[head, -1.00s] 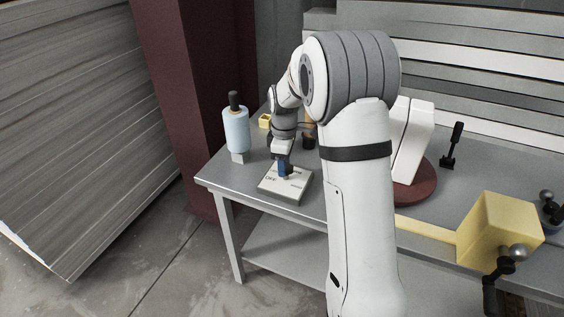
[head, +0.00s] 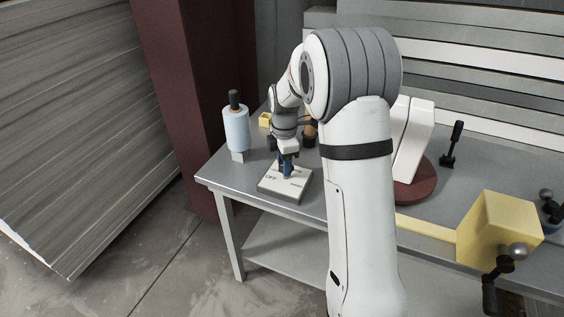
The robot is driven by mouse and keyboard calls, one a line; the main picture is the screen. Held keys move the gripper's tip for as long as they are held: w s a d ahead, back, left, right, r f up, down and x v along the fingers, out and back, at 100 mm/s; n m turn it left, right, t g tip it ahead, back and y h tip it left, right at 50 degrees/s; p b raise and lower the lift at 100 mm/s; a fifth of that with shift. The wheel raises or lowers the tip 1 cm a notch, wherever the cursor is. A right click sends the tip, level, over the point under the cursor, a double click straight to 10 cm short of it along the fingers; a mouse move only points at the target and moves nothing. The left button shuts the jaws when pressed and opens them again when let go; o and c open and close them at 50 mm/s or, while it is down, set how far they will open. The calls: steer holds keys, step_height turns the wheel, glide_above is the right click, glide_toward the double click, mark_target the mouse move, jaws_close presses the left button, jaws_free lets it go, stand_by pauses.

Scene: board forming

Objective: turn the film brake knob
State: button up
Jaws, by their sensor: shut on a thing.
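The film brake knob (head: 286,170) is a small blue piece standing on a pale, sloped-looking panel box (head: 272,188) marked "OFF" on its left. The box sits near the front left corner of the table. My gripper (head: 287,161) points down over the box and is shut on the blue knob. The fingers hide part of the knob, so its exact pointing direction is hard to tell. A pale blue film roll (head: 236,129) with a dark top stands upright to the left of the gripper.
A grey table (head: 222,175) carries everything. A small yellow box (head: 265,120) and a dark-based brown-topped thing (head: 310,138) stand behind. A white block (head: 412,140) on a dark red disc (head: 425,185), a black lever (head: 452,145) and a yellow box (head: 495,230) are right of my arm.

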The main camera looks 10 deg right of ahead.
steer(key=shift+w+r, duration=0.15)
steer(key=shift+w, duration=0.05)
steer(key=o, duration=0.8)
steer(key=shift+c, duration=0.2)
steer(key=shift+o, duration=1)
steer(key=shift+s, duration=0.1)
step_height(320, 180, up, 7)
steer(key=shift+r, duration=0.3)
